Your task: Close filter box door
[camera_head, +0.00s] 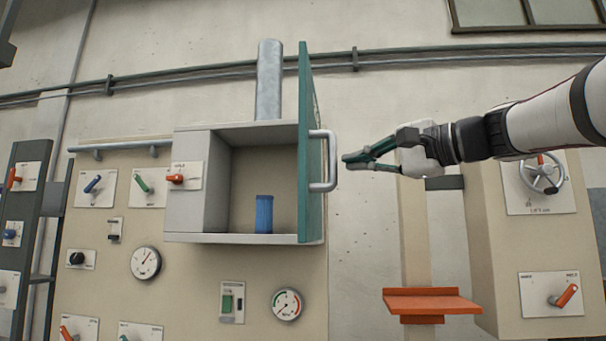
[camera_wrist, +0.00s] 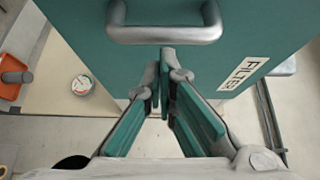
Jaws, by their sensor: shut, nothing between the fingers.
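The filter box (camera_head: 205,183) is a grey open-fronted box on the panel, with a blue cylinder (camera_head: 264,214) standing inside. Its green door (camera_head: 305,150) stands open, seen nearly edge-on at the box's right side. A grey handle (camera_head: 331,161) sticks out to the right from the door's outer face. In the wrist view the green door (camera_wrist: 190,65) fills the upper part, with the handle (camera_wrist: 165,33) at the top and a FILTER label. My gripper (camera_head: 346,160) is just right of the handle, its fingers pointing at the door. In the wrist view its fingertips (camera_wrist: 166,62) are together and empty, just below the handle.
An orange shelf (camera_head: 432,301) sticks out below my gripper. A panel with a handwheel (camera_head: 539,174) and an orange-handled switch (camera_head: 565,295) stands at the right. Gauges and switches cover the panel around the box. A vertical pipe (camera_head: 269,80) rises above the box.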

